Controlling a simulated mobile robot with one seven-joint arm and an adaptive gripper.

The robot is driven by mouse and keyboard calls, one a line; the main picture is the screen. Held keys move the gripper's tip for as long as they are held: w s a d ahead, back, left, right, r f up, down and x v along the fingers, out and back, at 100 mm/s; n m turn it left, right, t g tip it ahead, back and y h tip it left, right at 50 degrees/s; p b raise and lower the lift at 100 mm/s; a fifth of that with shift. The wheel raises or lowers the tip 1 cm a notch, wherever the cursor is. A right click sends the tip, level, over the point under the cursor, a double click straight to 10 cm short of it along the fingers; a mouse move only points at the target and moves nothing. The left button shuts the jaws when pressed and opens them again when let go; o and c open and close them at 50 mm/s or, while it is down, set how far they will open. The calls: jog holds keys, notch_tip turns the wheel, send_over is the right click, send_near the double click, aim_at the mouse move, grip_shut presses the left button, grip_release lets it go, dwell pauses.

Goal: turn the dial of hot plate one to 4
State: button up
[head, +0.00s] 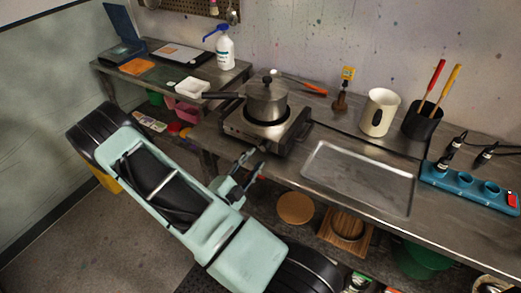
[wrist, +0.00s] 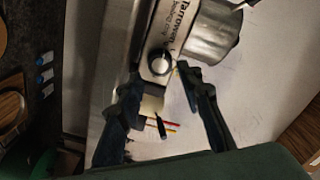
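The hot plate (head: 240,128) is a steel box near the table's front edge, with a lidded pot (head: 266,100) on its ring. In the wrist view its steel front (wrist: 153,22) carries dark lettering and a round dark dial (wrist: 160,62). I cannot read the dial's setting or any numbers. My gripper (head: 254,166) is in front of the hot plate's front face. In the wrist view my gripper (wrist: 158,76) has its fingers apart, one toward each side of the dial, with nothing held. I cannot tell whether a finger touches the dial.
A metal tray (head: 358,178) lies right of the hot plate. A lower shelf holds boards.

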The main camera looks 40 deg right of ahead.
aim_at(263, 149)
jog(key=x, duration=0.5)
jog(key=shift+p, duration=0.3)
jog(key=c, duration=0.9)
jog(key=shift+o, duration=0.2)
